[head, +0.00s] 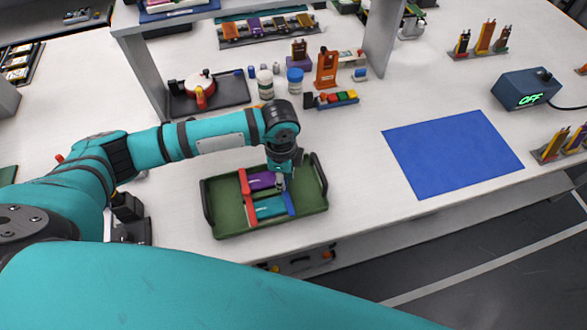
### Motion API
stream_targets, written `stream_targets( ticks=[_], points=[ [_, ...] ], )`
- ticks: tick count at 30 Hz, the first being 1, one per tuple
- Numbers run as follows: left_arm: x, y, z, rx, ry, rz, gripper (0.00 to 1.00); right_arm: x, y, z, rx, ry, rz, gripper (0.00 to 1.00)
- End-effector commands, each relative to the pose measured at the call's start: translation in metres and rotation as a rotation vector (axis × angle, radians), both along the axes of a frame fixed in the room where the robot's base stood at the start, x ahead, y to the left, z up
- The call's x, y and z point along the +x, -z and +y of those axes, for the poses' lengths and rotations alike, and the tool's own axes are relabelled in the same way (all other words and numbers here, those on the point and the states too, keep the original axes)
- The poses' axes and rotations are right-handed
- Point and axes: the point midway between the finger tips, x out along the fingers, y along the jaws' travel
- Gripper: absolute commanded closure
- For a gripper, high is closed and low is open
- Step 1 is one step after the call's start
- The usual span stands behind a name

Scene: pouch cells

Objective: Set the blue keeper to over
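A green tray (222,228) with dark end handles sits near the table's front edge. In it lie a purple pouch cell (261,181) and a teal pouch cell (268,208), one behind the other. A red bar (247,196) stands along their left ends. The blue keeper (290,204) is a narrow blue bar at their right ends, its far part hidden by my gripper. My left gripper (281,184) points down over the tray at the keeper's far end. Its fingers are too small to tell whether they are open or touching it. My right gripper is not in view.
A blue mat (450,152) lies on clear table to the right, with a control box (528,88) reading OFF beyond it. Behind the tray stand bottles (295,81), a dark tray (208,97), an orange holder (327,68) and a shelf with grey uprights (142,72).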

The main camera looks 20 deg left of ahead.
Motion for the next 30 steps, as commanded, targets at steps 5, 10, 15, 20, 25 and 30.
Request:
stream_targets(
  ticks=[5, 10, 15, 20, 25, 30],
  points=[
    [0.001, -0.001, -0.001, -0.002, 0.001, -0.004, 1.0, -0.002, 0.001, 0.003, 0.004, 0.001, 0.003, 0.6],
    [0.001, -0.001, -0.001, -0.002, 0.001, -0.004, 0.63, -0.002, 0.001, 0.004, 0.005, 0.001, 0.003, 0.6],
    [0.001, 0.0, -0.001, -0.003, 0.001, -0.003, 0.53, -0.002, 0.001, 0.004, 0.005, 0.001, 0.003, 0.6],
    [0.001, -0.001, -0.001, -0.003, 0.001, -0.003, 0.53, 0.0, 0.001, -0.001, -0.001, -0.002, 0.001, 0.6],
    [0.002, -0.015, -0.001, -0.003, 0.002, -0.005, 0.53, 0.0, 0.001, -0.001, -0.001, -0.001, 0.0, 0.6],
    [0.002, -0.05, -0.001, -0.004, 0.002, -0.009, 0.53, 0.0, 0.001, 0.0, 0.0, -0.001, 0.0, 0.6]
  ],
)
